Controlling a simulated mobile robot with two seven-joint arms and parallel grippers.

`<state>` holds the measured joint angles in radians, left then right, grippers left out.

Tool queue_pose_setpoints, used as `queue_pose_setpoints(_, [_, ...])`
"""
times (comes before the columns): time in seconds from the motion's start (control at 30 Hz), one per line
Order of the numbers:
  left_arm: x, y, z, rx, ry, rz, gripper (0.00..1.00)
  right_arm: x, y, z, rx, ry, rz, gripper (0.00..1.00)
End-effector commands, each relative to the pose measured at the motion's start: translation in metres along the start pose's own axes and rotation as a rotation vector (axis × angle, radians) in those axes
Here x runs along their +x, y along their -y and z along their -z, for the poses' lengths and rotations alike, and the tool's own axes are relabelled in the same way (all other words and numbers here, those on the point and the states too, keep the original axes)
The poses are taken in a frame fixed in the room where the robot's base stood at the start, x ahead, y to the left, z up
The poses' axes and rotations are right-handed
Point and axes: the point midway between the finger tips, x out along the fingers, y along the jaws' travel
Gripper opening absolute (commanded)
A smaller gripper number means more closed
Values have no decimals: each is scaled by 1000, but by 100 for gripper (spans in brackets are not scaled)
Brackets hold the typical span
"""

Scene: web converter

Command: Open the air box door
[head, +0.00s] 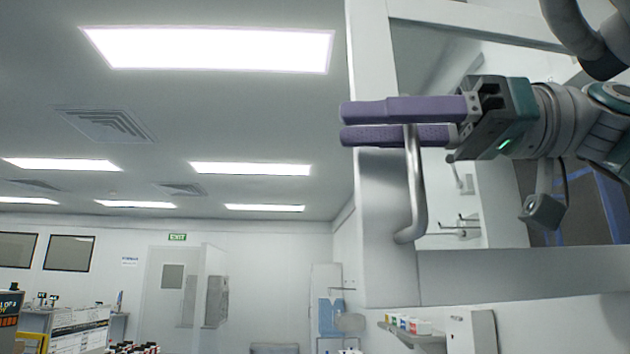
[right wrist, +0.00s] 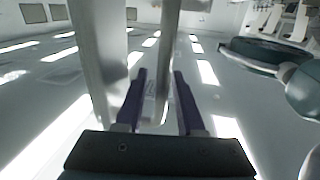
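The air box door (head: 385,220) is a white frame around a large clear pane at the right of the head view. A bent metal handle (head: 416,185) stands out from its left side and also shows in the right wrist view (right wrist: 168,60). My right gripper (head: 400,122) reaches in from the right, its two purple fingers pointing left across the handle's upper part. In the right wrist view its fingers (right wrist: 160,105) are apart, with the bar between them and a gap visible. The handle's top end is hidden behind the upper finger. My left gripper is not in view.
A shelf with small colored boxes (head: 410,324) and a white box (head: 470,330) are below the door. Benches with equipment (head: 75,325) stand far off at lower left. The space left of the door is open.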

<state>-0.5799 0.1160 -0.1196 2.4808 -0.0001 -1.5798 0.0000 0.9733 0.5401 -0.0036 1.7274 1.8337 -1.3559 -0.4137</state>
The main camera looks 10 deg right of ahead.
Motion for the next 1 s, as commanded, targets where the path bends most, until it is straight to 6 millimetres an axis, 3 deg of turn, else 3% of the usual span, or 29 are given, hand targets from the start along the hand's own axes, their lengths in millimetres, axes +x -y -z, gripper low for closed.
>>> queue_pose_setpoints(0.37, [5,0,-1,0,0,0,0,-5,0,-3,1,2,-1,45])
queue_pose_setpoints(0.8, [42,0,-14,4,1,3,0,-84,-1,-3,0,0,-3,45])
queue_pose_setpoints(1.0, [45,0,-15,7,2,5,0,-99,0,-1,0,1,0,45])
